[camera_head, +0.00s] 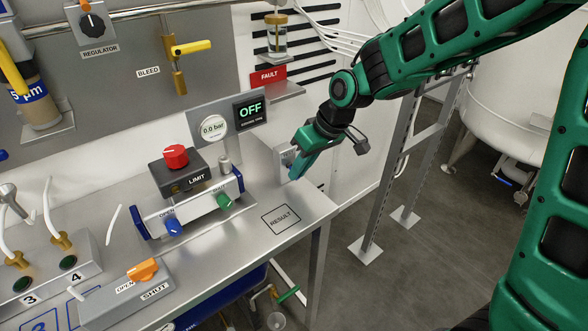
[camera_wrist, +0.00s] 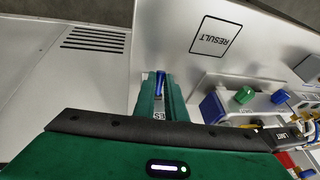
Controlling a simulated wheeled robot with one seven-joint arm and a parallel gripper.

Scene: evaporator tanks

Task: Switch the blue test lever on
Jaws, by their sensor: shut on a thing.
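The blue test lever (camera_wrist: 160,82) shows in the wrist view between the two green fingers of my gripper (camera_wrist: 161,92). The fingers are closed on it, one on each side. A small label, partly covered and reading something like "ES", sits just below the lever between the fingers. In the head view my gripper (camera_head: 300,166) is at a small grey box (camera_head: 285,157) on the wall above the right end of the steel bench. There the fingers hide the lever, and I cannot tell its position.
The display (camera_head: 250,112) left of my gripper reads OFF, beside a 0.0 bar gauge (camera_head: 213,127). The RESULT square (camera_head: 281,219) is empty.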

